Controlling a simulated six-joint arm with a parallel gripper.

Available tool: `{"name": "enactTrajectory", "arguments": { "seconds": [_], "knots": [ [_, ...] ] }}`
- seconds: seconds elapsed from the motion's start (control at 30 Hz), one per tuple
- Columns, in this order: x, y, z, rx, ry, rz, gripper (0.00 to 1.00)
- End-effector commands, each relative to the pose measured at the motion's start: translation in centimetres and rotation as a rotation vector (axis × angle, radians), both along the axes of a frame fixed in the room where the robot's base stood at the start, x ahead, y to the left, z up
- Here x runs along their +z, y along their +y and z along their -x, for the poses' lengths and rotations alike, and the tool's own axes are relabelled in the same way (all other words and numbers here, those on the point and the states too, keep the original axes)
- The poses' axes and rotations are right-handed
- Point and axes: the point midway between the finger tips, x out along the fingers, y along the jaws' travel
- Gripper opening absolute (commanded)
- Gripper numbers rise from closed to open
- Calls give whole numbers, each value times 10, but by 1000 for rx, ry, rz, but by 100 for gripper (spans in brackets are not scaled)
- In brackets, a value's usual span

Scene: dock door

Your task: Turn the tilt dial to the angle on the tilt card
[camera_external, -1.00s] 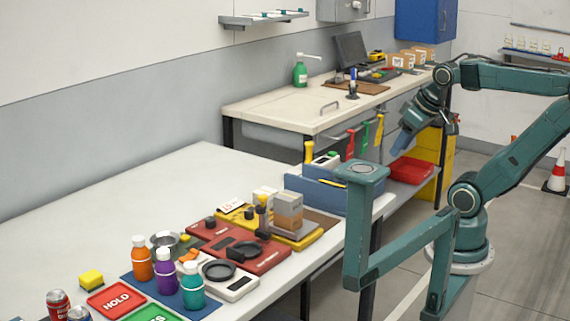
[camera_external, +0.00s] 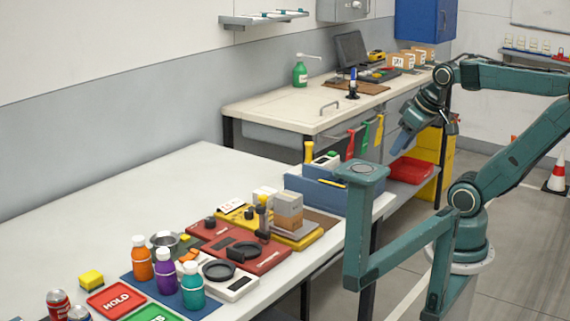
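A yellow base (camera_external: 301,241) on the near bench carries a tan box (camera_external: 288,209) on a grey plate. A small black knob (camera_external: 249,212) on the yellow base looks like the tilt dial; its pointer angle is too small to read. A small white card (camera_external: 230,204) with reddish marks stands behind it and may be the tilt card; I cannot read it surely. My gripper (camera_external: 402,142) hangs to the right, in front of the far bench, well away from the dial and apparently empty. Its fingers are too small to tell open from shut.
A red panel (camera_external: 262,263) with black knobs lies beside the yellow base. Orange, purple (camera_external: 167,273) and teal bottles stand at the front. A blue bin (camera_external: 316,190) stands between my gripper and the dial. The left part of the bench (camera_external: 130,205) is clear.

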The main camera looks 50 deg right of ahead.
Motion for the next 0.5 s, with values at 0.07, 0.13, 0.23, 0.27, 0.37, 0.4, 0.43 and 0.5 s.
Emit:
{"name": "enactTrajectory", "arguments": {
  "seconds": [0.07, 0.13, 0.23, 0.27, 0.37, 0.4, 0.43, 0.5],
  "knots": [
    [0, 0, 0, 0, 0, 0, 40],
    [0, 0, 0, 0, 0, 0, 40],
    [0, 0, 0, 2, 1, 1, 46],
    [1, 0, -1, 4, 1, 2, 46],
    [4, 1, -5, 18, 6, 9, 46],
    [5, 1, -7, 27, 10, 12, 46],
    [6, 1, -9, 37, 14, 16, 46],
    [11, 2, -16, 65, 25, 28, 46]
  ]
}}
